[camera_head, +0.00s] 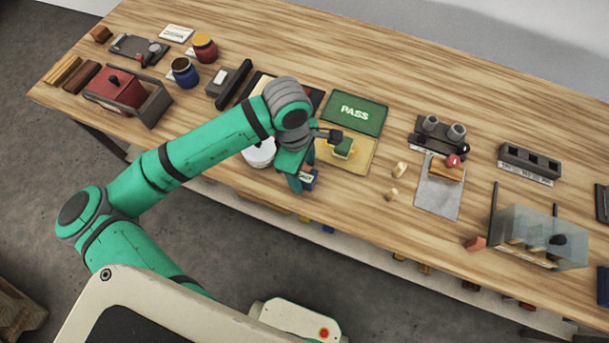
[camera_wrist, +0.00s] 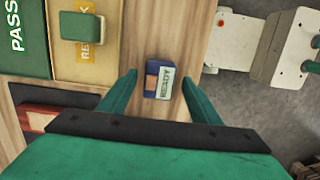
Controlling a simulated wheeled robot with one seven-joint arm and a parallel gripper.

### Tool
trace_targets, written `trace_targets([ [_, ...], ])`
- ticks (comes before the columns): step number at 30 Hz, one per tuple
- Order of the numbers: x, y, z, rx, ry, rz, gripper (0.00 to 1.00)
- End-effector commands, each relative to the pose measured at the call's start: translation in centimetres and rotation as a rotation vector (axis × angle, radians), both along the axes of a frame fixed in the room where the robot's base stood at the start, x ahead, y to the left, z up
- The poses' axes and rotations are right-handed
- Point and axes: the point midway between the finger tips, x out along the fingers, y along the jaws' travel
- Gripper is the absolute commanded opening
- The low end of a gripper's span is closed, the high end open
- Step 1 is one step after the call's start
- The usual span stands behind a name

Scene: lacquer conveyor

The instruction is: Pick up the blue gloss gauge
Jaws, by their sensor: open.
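The blue gloss gauge (camera_wrist: 158,80) is a small dark-blue block with a pale lettered face and an orange-brown patch. In the wrist view it lies on the wood between the tips of my two green fingers, with a gap on each side. My gripper (camera_wrist: 158,77) is open and empty, pointing down at it. In the head view the gauge (camera_head: 308,180) shows partly beside my gripper (camera_head: 302,179), near the table's front edge; the fingers hide part of it. How high the fingertips are above the wood is hard to tell.
A green PASS panel (camera_head: 352,111) and a yellow panel (camera_head: 358,160) bearing a green block (camera_head: 343,148) lie just behind. A white round thing (camera_head: 261,154) is left of my gripper. Small pale pieces (camera_head: 400,170) lie to the right. The table's front edge is close.

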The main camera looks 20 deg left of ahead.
Motion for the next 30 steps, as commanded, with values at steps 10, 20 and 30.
trace_targets([
  [10,0.0,-0.2,-1.9,0.0,0.0,0.001,0.58],
  [20,0.0,-0.3,-1.8,0.0,0.0,-0.001,0.04],
  [30,0.1,-0.3,-1.3,0.0,-0.002,-0.001,0.04],
])
